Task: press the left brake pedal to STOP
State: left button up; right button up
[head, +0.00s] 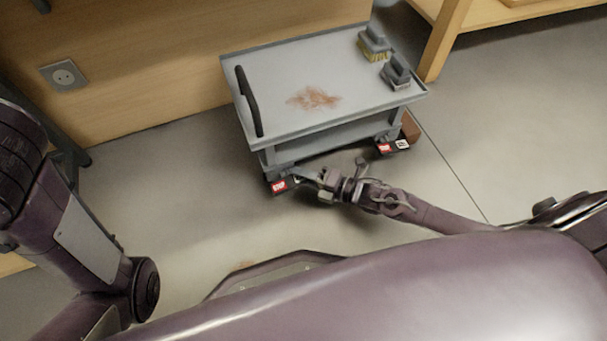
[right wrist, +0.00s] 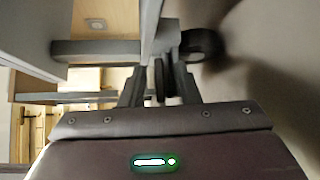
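A grey cart (head: 240,127) stands against the wooden panel, with two low brake pedals on its near side. The left pedal (head: 279,187) carries a red STOP label and sits by the cart's lower left corner. The right pedal (head: 385,148) shows a red label and a white label. My right gripper (head: 303,178) is low beside the left pedal, just to its right; whether it touches is unclear. In the right wrist view its fingers (right wrist: 163,82) look close together with nothing clearly held. My left arm shows at left, but its gripper is out of view.
A dark caster wheel (right wrist: 203,45) is near the right fingers. Two brushes (head: 374,45) (head: 396,73) and a brown stain (head: 314,98) are on the cart top. A black handle (head: 249,101) rises at its left. Open floor (head: 500,130) lies right.

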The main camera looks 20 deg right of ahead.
jog(key=p+v, duration=0.3)
jog(key=v, duration=0.4)
jog(key=shift+s+d+p, duration=0.2)
jog(key=shift+d+p, duration=0.05)
jog(key=shift+p, duration=0.1)
